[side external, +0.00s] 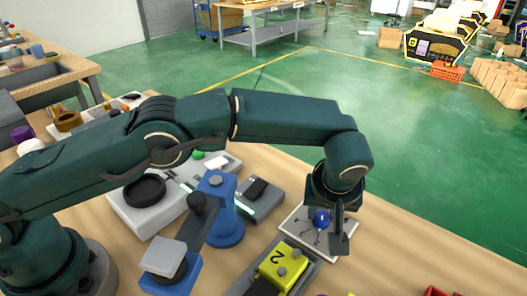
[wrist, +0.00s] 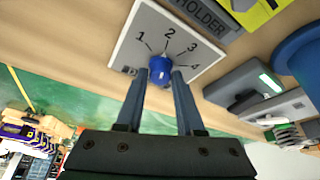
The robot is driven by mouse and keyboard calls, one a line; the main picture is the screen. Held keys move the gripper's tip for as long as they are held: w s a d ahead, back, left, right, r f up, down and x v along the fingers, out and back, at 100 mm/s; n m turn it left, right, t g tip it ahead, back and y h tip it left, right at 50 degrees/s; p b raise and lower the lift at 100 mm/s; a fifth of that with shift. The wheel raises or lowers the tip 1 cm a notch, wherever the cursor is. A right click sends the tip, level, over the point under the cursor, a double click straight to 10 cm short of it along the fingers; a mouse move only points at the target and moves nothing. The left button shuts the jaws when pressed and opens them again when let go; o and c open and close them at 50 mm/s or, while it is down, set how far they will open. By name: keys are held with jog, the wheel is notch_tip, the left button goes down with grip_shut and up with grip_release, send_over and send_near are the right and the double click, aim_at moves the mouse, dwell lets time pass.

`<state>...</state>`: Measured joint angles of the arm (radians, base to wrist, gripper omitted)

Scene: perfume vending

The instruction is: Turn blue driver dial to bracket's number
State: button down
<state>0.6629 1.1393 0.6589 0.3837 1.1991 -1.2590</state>
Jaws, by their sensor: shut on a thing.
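The blue dial (wrist: 160,72) sits on a white plate (wrist: 140,28) printed 1 to 4. In the wrist view its pale pointer tip appears to face the 2. My gripper (wrist: 160,78) is shut on the dial, one finger on each side. In the side view the dial (side external: 321,218) is partly hidden by my gripper (side external: 330,225). The yellow bracket (side external: 270,270), marked 2, lies in a grey holder (side external: 308,271) left of and nearer than the dial plate. In the wrist view the holder (wrist: 226,20) reads "HOLDER".
A blue post (side external: 226,225) and a blue-based lever device (side external: 170,272) stand left of the holder. A grey box (side external: 264,197) stands behind it. A red part (side external: 440,292) lies at the bottom right. The wooden table (side external: 400,262) is clear right of the plate.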

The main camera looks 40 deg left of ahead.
jog(key=c, duration=0.5)
grip_release()
jog(key=shift+v, duration=2.6)
